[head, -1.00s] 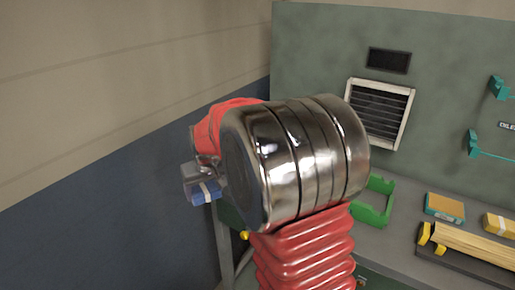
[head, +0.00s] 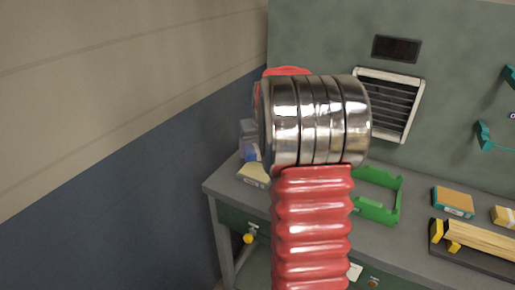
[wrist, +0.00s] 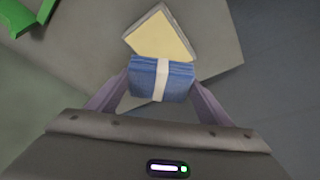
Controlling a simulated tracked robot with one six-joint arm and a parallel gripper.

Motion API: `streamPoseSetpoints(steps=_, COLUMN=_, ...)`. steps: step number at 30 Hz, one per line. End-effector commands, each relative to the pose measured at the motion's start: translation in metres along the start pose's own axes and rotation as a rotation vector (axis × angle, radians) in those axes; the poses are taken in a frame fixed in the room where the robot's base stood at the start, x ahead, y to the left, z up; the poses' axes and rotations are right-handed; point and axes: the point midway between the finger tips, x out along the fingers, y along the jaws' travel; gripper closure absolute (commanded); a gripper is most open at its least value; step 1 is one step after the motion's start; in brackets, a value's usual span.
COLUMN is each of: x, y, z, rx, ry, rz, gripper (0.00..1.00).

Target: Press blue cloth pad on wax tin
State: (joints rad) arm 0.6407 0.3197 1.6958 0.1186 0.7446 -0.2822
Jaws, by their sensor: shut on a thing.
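The blue cloth pad (wrist: 146,72) with a white band sits between the fingers of my gripper (wrist: 161,80), which is shut on it. The pad also shows, small and partly hidden, in the head view (head: 249,155). The wax tin (wrist: 160,36), an open square with a pale yellow surface, lies on the bench just beyond the pad in the wrist view. In the head view the tin (head: 252,174) is near the bench's left corner, below the pad and partly covered by my arm. I cannot tell whether pad and tin touch.
The grey bench (head: 228,187) ends just left of the tin. A green holder (head: 374,210) stands to the right. Farther right are an orange-and-teal box (head: 453,202), a yellow box (head: 503,217) and wooden rods (head: 480,242). A wall runs along the left.

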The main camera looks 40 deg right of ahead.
Motion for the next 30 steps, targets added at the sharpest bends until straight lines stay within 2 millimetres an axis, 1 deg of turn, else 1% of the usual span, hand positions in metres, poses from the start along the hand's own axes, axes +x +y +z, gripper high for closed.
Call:
streamPoseSetpoints(steps=6, x=0.000, y=0.005, z=0.002, rx=0.009, ry=0.000, rz=0.004, gripper=0.45)
streamPoseSetpoints(steps=11, x=0.005, y=0.006, z=0.004, rx=0.010, ry=-0.001, rz=0.004, gripper=0.45)
streamPoseSetpoints(steps=30, x=0.050, y=0.007, z=0.022, rx=0.012, ry=0.000, rz=0.004, gripper=0.45)
